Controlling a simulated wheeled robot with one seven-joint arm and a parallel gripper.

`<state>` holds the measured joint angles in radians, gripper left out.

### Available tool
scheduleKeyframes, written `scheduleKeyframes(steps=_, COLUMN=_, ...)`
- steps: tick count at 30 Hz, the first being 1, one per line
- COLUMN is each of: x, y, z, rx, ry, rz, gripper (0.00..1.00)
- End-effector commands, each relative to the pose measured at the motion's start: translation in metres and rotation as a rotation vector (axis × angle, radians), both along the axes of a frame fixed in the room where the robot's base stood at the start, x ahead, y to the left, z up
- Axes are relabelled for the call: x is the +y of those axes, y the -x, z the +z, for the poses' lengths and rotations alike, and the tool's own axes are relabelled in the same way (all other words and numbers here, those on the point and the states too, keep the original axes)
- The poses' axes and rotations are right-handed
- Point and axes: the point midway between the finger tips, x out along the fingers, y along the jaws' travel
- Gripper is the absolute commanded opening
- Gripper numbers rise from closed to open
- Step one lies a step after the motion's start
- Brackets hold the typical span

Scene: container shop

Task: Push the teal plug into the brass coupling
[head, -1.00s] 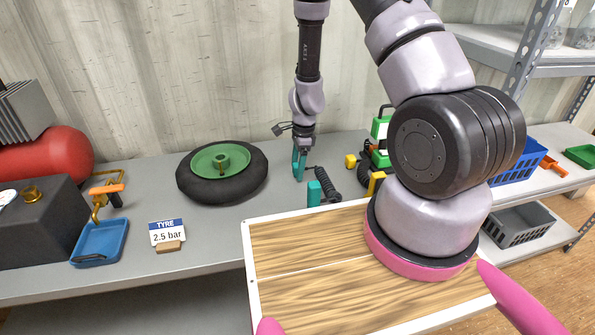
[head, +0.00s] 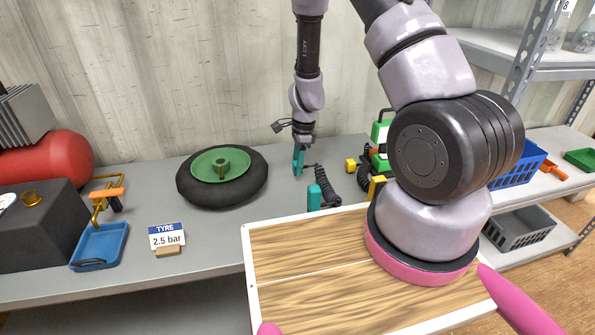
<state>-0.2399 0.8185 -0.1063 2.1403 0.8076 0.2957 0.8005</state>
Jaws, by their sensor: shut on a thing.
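My gripper (head: 299,152) hangs over the bench behind the wooden board, pointing down. It is shut on the teal plug (head: 298,163), a small upright teal piece held above the grey bench. The black coiled hose (head: 324,178) runs from beside the plug down to the right. The jaws are small here, and their exact grip on the plug is hard to see.
A tyre with green hub (head: 221,178), a blue tray (head: 100,246), an orange-handled brass tap (head: 106,195) and a tyre-pressure sign (head: 167,236) stand between. A red tank (head: 60,160) is behind the block. Another teal block (head: 314,198) stands near the hose.

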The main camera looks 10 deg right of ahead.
Motion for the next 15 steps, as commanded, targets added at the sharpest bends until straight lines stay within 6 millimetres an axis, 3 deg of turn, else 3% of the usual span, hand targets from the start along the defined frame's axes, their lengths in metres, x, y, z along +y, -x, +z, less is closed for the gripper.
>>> scheduleKeyframes(steps=7, x=0.001, y=0.000, z=0.052, rx=-0.003, ry=0.000, rz=0.002, gripper=0.00)
scheduleKeyframes(steps=15, x=0.000, y=0.000, z=0.076, rx=0.000, ry=0.000, rz=-0.001, gripper=0.00)
